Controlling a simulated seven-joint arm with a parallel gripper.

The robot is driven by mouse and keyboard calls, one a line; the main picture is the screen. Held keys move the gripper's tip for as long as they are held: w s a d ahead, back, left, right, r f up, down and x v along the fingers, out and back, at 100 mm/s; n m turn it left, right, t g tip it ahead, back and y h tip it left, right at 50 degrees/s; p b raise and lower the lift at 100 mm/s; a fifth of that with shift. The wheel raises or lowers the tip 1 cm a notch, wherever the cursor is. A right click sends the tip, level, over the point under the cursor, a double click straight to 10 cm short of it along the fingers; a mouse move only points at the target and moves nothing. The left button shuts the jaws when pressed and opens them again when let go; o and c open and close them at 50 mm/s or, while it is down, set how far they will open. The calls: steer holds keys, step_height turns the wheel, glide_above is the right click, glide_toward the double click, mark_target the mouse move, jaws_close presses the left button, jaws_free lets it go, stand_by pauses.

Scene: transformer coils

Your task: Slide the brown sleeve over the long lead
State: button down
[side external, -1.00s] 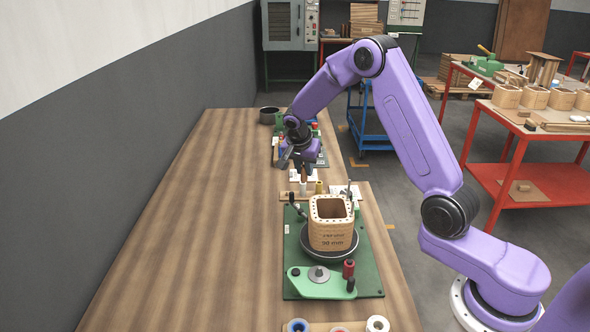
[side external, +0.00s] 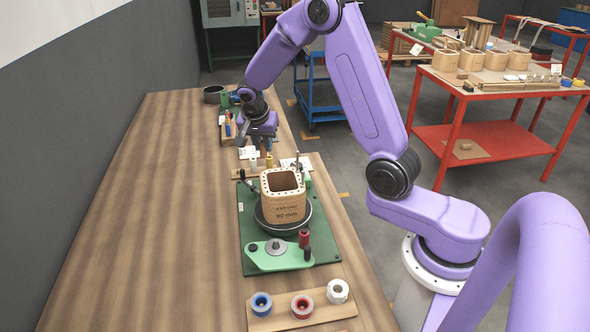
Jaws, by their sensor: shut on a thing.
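The square tan coil (side external: 284,208) stands upright on a round black turntable (side external: 264,222) on the green base plate (side external: 250,199), nearer than my gripper. A thin upright piece (side external: 298,159), perhaps the long lead, shows at the coil's back right edge. My gripper is apart from it.
A green arm bracket (side external: 267,256) with a red knob (side external: 304,238) sits at the plate's front. Blue, red and white rolls (side external: 302,305) stand on a near wooden board. A black-handled lever (side external: 243,177) rises at the plate's back left. The bench's left side is clear.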

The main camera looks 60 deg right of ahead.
steer(key=s+a+r, duration=0.2)
steer(key=s+r, duration=1)
steer(key=r, duration=0.2)
steer(key=shift+s+d+f, duration=0.1)
steer(key=shift+f, duration=1.35)
steer(key=shift+s+d+f, duration=0.1)
steer(key=shift+f, duration=1.3)
steer(key=shift+f, duration=3.1)
steer(key=c, duration=0.9)
jaws_free()
